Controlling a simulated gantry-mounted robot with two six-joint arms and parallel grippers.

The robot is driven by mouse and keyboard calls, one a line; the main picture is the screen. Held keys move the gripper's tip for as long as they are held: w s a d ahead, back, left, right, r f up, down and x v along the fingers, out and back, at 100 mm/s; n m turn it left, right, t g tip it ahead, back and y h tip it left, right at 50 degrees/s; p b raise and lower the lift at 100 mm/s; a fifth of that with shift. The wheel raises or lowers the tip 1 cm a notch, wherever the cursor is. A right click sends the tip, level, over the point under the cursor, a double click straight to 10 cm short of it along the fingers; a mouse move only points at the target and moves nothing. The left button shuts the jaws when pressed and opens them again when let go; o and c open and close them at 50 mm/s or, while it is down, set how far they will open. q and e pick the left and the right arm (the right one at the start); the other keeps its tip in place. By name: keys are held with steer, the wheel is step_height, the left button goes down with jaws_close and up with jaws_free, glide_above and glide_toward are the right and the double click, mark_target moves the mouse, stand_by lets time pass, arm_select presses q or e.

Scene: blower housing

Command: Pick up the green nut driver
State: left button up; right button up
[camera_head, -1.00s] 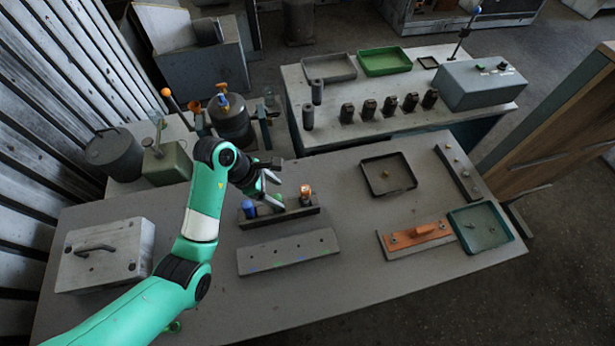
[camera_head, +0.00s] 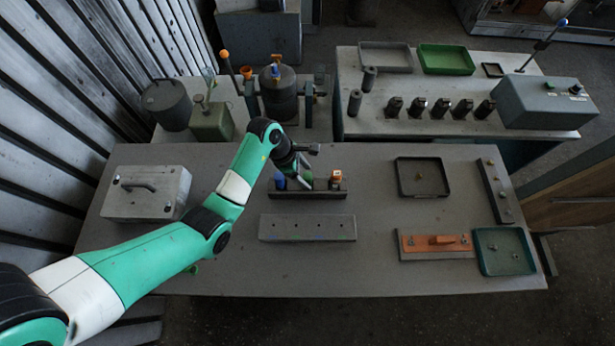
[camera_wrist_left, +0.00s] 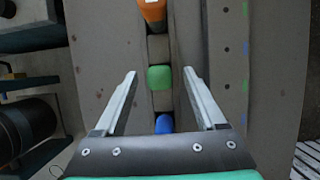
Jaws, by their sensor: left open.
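The green nut driver (camera_wrist_left: 159,77) stands in the rack, seen from above in the left wrist view as a green square top. In that view it lies between the two fingertips of my open left gripper (camera_wrist_left: 159,74), with a gap on each side. In the head view my left gripper (camera_head: 305,175) is over the middle of the dark rack (camera_head: 318,195) and hides most of the green driver. A blue driver (camera_head: 279,182) and an orange driver (camera_head: 336,177) stand on either side; they also show in the wrist view. My right gripper is out of view.
A grey board with small holes (camera_head: 307,228) lies in front of the rack. A grey case (camera_head: 146,194) sits at left. A dark tray (camera_head: 423,178), an orange fixture (camera_head: 437,243) and a green tray (camera_head: 504,252) are at right. The table between is clear.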

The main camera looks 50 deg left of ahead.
arm_select(q)
steer(key=b+x, duration=0.1)
steer(key=x, duration=0.3)
steer(key=shift+w+d+f, duration=0.1)
steer(key=shift+w+f, duration=0.1)
steer(key=shift+f, duration=0.1)
steer(key=shift+r, duration=0.1)
jaws_close()
